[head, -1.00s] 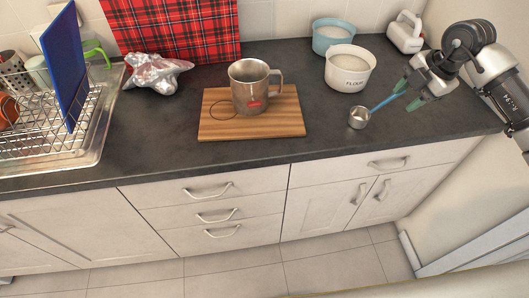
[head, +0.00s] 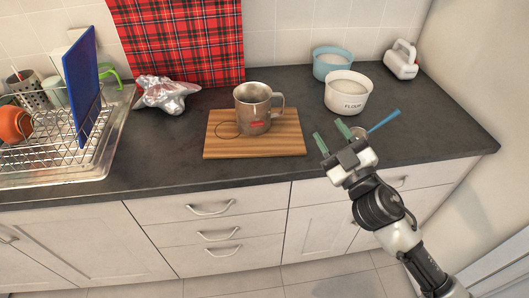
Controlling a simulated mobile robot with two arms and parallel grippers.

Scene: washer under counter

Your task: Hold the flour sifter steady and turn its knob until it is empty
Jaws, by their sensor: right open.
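The flour sifter (head: 252,112) looks like a metal cup with a side handle and a red mark low on its front. It stands upright on a striped wooden board (head: 226,149). The red mark may be its knob, but it is too small to tell. Its inside is too dark to tell whether it holds flour. My right gripper (head: 331,133) is open and empty, to the right of the board, with its green-tipped fingers pointing away toward the back left. It touches neither sifter nor board. My left gripper is not in view.
A small scoop with a blue handle (head: 384,120) lies just right of my gripper, its cup partly hidden. A white flour bowl (head: 348,96) and a blue bowl (head: 332,63) stand behind. A crumpled silvery bag (head: 165,96) and a dish rack (head: 88,150) are at left.

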